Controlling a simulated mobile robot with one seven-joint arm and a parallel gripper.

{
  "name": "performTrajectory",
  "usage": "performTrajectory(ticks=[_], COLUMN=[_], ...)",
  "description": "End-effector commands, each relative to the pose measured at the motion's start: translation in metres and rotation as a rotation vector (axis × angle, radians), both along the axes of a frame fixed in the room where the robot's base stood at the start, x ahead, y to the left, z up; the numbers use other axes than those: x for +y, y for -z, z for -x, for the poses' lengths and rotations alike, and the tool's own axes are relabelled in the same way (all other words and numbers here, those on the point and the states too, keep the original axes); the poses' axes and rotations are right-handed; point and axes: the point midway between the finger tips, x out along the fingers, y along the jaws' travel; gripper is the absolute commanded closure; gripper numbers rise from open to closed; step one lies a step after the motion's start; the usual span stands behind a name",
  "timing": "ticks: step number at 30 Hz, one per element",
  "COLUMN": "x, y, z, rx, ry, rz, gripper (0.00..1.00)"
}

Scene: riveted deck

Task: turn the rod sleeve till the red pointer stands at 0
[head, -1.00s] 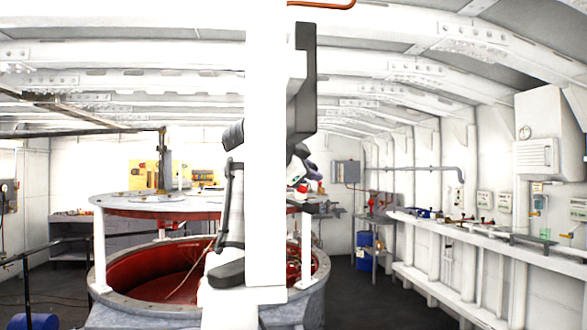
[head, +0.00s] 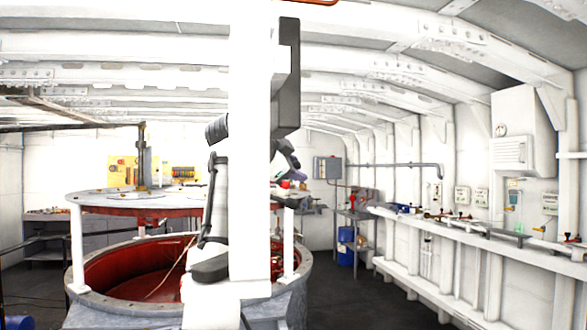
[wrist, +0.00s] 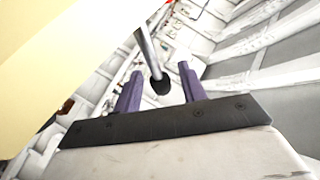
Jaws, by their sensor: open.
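In the wrist view my gripper (wrist: 160,71) is open, with its two purple fingers apart. A thin grey rod (wrist: 147,48) with a dark rounded end (wrist: 160,86) shows in the gap between the fingers. I cannot tell its depth, whether it touches a finger, or whether it is part of the rod sleeve. A small bit of red (wrist: 168,2) shows at the top edge; I cannot tell whether it is the pointer. No scale or 0 mark can be read. In the head view my arm's end is mostly hidden behind a white column.
A pale cream surface (wrist: 60,50) fills the wrist view's upper left. In the head view a round red-lined tank (head: 110,275) stands left. A wall bench (head: 470,234) with instruments runs along the right. Dark floor (head: 345,300) between them is clear.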

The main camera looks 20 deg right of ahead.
Motion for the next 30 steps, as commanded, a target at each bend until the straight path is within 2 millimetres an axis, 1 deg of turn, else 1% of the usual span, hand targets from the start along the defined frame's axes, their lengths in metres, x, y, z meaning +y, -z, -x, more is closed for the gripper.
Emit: performTrajectory(ticks=[5, 12, 18, 24, 30], x=[0.018, 0.059, 0.087, 0.100, 0.102], y=[-0.004, -0.020, -0.032, -0.038, -0.039], z=[0.013, 0.047, 0.070, 0.081, 0.082], rx=[-0.003, -0.004, -0.002, 0.000, 0.001], ry=[-0.002, -0.002, -0.002, -0.001, 0.000], rz=[0.001, 0.001, 0.001, 0.001, 0.001], gripper=[0.59, 0.59, 0.59, 0.59, 0.59])
